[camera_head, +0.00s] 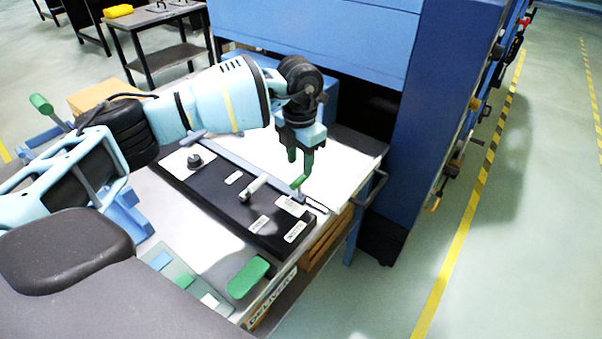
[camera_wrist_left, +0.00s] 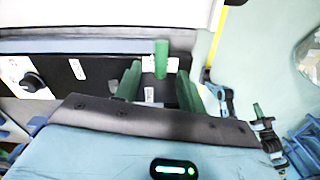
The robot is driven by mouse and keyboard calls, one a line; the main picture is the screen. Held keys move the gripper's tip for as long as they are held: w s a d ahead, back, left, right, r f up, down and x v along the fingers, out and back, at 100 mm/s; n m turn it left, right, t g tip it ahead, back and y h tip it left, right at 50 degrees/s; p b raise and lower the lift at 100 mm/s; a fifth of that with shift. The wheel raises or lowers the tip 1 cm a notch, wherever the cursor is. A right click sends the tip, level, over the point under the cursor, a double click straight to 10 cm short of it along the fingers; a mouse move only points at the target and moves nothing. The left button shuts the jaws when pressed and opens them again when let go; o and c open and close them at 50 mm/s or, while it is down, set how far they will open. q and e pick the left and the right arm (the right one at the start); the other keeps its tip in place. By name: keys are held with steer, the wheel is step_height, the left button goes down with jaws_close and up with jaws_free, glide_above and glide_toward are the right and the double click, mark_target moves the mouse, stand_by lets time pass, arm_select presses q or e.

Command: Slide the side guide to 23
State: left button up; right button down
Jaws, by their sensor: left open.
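The side guide (camera_head: 250,164) is a long blue-grey bar lying across the black panel (camera_head: 222,196), beside a white sheet. A green upright handle (camera_head: 300,181) stands at its near right end. In the left wrist view the handle (camera_wrist_left: 161,58) shows ahead of the fingertips, between their lines. My left gripper (camera_head: 300,160) points down just above the handle; its green fingers are apart with nothing seen between them. They also show in the wrist view (camera_wrist_left: 158,84). A small scale strip (camera_head: 317,206) lies by the guide's end; its numbers are too small to read. My right gripper is not in view.
A grey lever (camera_head: 253,187) and a black knob (camera_head: 194,161) stand up from the panel. The white sheet (camera_head: 340,168) lies behind the guide. A blue machine (camera_head: 400,130) rises beyond it. A green pad (camera_head: 248,278) lies at the table's front.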

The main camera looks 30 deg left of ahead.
mark_target(300, 177)
arm_select(q)
steer(key=shift+s+f, duration=0.2)
steer(key=shift+f, duration=0.1)
steer(key=shift+w+f, duration=0.1)
steer(key=shift+f, duration=3.5)
jaws_close()
